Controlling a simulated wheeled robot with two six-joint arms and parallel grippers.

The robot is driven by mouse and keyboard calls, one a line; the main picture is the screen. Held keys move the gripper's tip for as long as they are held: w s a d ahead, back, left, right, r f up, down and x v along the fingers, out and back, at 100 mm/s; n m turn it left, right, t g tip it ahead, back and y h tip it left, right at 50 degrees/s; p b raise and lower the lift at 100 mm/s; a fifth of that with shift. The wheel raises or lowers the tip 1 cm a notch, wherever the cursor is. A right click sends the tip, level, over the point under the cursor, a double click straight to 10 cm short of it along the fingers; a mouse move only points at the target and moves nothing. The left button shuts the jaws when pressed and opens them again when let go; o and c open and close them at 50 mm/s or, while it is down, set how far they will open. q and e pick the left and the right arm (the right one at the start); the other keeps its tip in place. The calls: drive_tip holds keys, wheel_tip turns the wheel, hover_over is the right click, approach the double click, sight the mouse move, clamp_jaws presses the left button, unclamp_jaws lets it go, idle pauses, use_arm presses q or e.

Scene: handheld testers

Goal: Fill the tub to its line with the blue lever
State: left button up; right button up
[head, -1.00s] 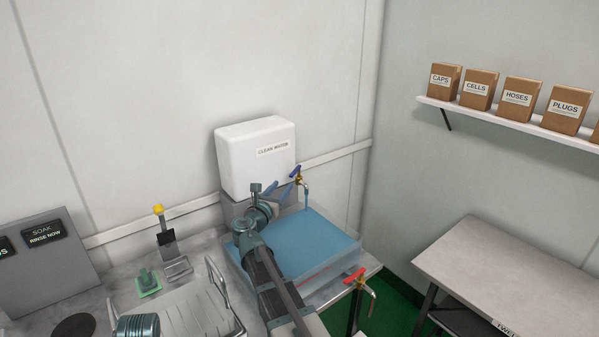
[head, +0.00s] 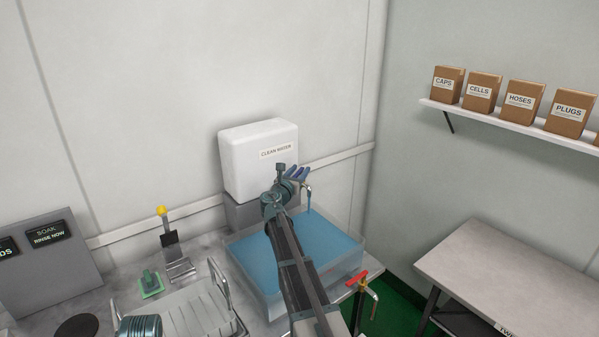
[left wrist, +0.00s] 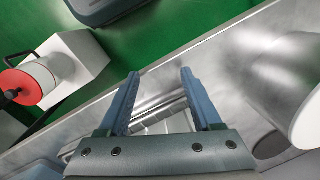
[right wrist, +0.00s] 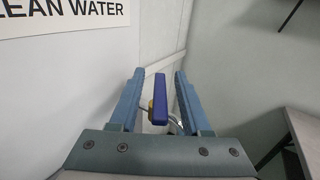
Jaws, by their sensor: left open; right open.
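The blue lever (right wrist: 161,97) stands between the two fingers of my right gripper (right wrist: 158,95) in the right wrist view, with gaps on both sides. My right gripper is open at the tap in the head view (head: 293,173). A thin blue stream (head: 309,200) runs from the tap's spout into the clear tub (head: 358,268). Blue water (head: 338,240) covers a wide area inside it. My left gripper (left wrist: 160,95) is open and empty over the metal counter.
The white clean water tank (head: 245,165) stands behind the tub. A tap with a red lever (head: 357,276) is at the tub's front right corner. A dish rack (head: 195,312), a green-based item (head: 150,283) and a yellow-topped lever (head: 163,212) are on the left.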

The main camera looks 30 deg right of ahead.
drive_tip(key=shift+d, duration=0.1)
clamp_jaws()
idle(1.4)
